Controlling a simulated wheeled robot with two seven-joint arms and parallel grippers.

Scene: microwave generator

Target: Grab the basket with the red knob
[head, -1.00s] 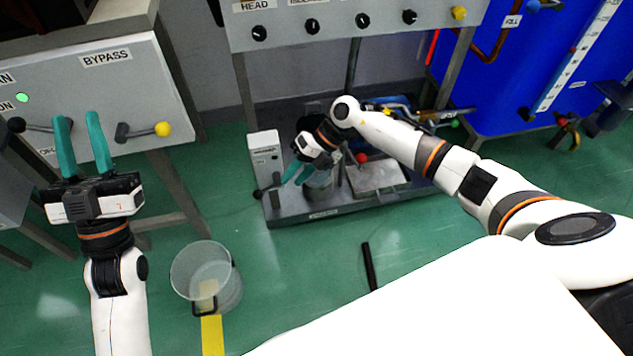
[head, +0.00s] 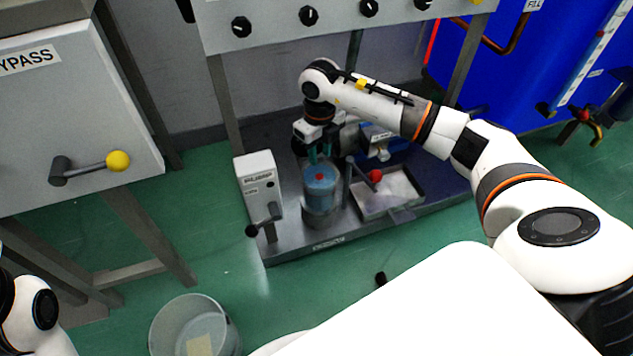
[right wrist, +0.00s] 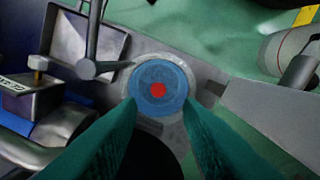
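The basket (head: 319,196) is a round blue piece with a small red knob (head: 320,177) at its centre. It sits inside a grey cylindrical holder (head: 322,217) on the metal stand. In the right wrist view the blue top (right wrist: 174,78) and red knob (right wrist: 158,90) face the camera, just beyond the fingertips. My right gripper (head: 319,158) is above the basket and points down. Its green fingers (right wrist: 160,112) are spread apart, with nothing held between them. Whether they touch the basket cannot be told. My left gripper is out of view.
A grey box with a black-knobbed lever (head: 259,180) stands left of the basket. A red-ended lever (head: 375,176) and a shallow tray (head: 412,203) are to its right. A clear bucket (head: 222,322) stands on the floor. Open green floor lies in front.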

